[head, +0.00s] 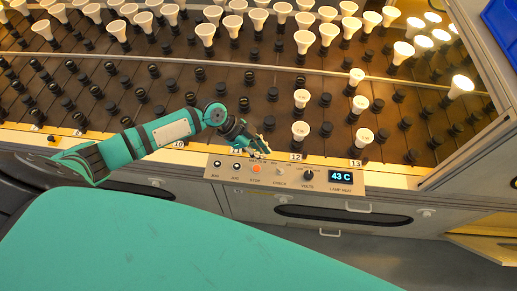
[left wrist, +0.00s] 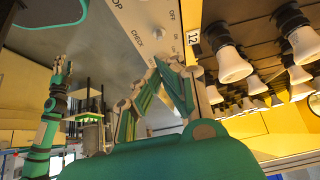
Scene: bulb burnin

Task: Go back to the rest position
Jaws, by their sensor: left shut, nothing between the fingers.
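My left arm reaches in from the left in the head view. Its gripper (head: 260,148) is over the back edge of the control panel (head: 224,175), close to the CHECK knob. In the left wrist view my left gripper (left wrist: 168,66) is shut and empty, with its fingertips beside the CHECK lettering. I cannot tell whether the fingertips touch the panel. Another teal arm, seemingly my right, stands at the left of the left wrist view, with what looks like its gripper (left wrist: 62,72) at the top, too small to read. It does not show in the head view.
A sloped rack (head: 225,120) of dark sockets holds several white bulbs (head: 301,131), some lit at the right. The display (head: 341,177) reads 43 C. Drawers with handles (head: 340,215) lie below the panel. A blue bin (head: 502,30) is at the upper right.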

